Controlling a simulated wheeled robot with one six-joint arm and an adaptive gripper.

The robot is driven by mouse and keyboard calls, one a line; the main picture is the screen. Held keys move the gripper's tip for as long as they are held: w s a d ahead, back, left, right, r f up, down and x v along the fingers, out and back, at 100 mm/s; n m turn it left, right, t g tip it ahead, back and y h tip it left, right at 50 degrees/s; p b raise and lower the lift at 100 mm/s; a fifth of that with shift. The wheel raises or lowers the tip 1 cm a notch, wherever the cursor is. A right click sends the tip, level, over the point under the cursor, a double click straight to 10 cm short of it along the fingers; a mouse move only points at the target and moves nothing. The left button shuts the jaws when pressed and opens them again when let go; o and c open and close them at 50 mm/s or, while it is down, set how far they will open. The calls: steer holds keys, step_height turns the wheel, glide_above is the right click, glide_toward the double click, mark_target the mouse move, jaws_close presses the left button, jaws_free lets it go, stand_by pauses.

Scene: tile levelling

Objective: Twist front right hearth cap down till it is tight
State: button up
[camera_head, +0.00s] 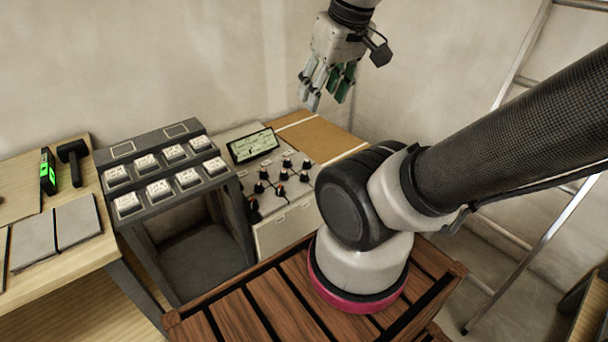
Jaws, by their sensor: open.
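Several small dark caps (280,190), some with orange-red marks, stand on a pale panel (293,213) beside a dark-framed display (253,145). The picture does not make clear which of them is the front right hearth cap, and they are too small to tell how tight each sits. My gripper (329,98) hangs fingers down at top centre, in front of the back wall. It is open, with nothing seen between its fingers. It is well above and apart from the caps. My arm covers the area right of the panel.
A grey stand (205,262) with several white square blocks is left of the panel. A wooden table (22,187) at far left holds a green-lit tool (48,172) and a black mallet (73,160). A brown board (318,139) lies behind the panel. A ladder (520,80) leans at right.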

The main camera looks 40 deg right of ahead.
steer(key=w+d+f+m+g, duration=0.1)
steer(key=w+d+f+g, duration=0.25)
steer(key=f, duration=0.35)
steer(key=n, duration=2)
glide_above(304, 173)
steer(key=shift+g, duration=0.45)
step_height(304, 173, down, 35)
steer(key=shift+s+d+f, duration=0.1)
steer(key=shift+f, duration=0.05)
steer(key=shift+n, duration=1.2)
step_height(304, 173, down, 8)
steer(key=shift+r, duration=0.1)
steer(key=c, duration=1)
